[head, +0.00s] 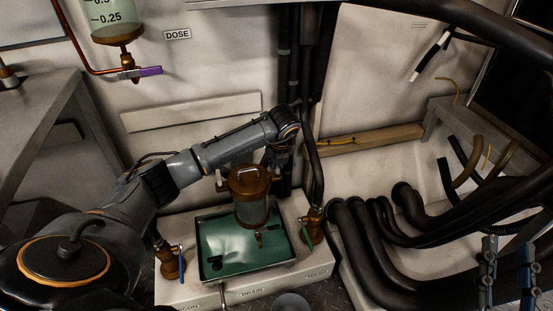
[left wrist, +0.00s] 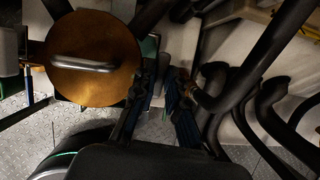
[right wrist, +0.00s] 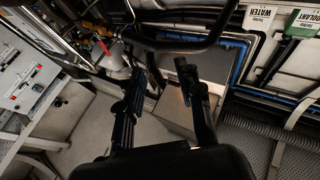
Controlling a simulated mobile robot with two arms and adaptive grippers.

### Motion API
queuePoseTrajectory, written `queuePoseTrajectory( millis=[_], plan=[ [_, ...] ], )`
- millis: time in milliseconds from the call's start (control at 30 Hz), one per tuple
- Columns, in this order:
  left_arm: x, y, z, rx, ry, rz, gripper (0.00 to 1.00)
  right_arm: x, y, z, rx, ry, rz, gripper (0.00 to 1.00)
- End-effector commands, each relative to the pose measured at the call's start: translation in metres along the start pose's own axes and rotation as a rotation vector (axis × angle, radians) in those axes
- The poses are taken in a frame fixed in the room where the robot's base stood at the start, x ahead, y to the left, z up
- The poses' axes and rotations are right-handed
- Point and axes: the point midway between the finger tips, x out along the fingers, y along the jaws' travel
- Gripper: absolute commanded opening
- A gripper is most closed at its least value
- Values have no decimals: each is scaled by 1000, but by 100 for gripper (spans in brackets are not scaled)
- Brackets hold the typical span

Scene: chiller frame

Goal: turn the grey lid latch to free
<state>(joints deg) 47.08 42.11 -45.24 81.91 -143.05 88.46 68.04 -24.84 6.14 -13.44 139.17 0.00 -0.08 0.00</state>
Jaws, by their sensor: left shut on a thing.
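A bronze round lid (head: 249,181) with a pale grey bar handle tops a clear canister (head: 251,212) over the green tray (head: 215,245). In the left wrist view the lid (left wrist: 92,85) fills the left side, with its grey bar (left wrist: 85,63) on top. My left gripper (head: 276,160) is at the right edge of the lid, its fingers (left wrist: 161,80) close together.
Brass valves (head: 170,262) and (head: 314,223) flank the tray, with a black hose rising at the right one. Thick black pipes (head: 385,250) fill the right side. A grey bench (head: 40,110) stands at the left. A dosing vessel (head: 115,20) hangs on the wall.

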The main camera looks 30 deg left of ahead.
Motion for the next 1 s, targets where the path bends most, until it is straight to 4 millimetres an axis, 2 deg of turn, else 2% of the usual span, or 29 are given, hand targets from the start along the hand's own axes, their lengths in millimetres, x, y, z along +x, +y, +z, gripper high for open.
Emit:
queuePoseTrajectory(
  millis=[300,800,833,900,933,1000],
  plan=[
    [0,-1,0,-96,1,40,0,-2,3,21,-4,-120,6,36],
    [0,-1,0,-113,2,46,0,-3,4,24,-5,-139,8,36],
    [0,-1,0,-112,2,46,17,-3,4,24,-5,-139,8,36],
    [0,-1,0,-112,2,46,31,-3,4,24,-5,-139,8,36],
    [0,-1,0,-112,2,46,36,-3,4,24,-5,-139,8,36],
    [0,-1,0,-111,1,46,36,-3,4,24,-5,-139,8,36]
  ],
)
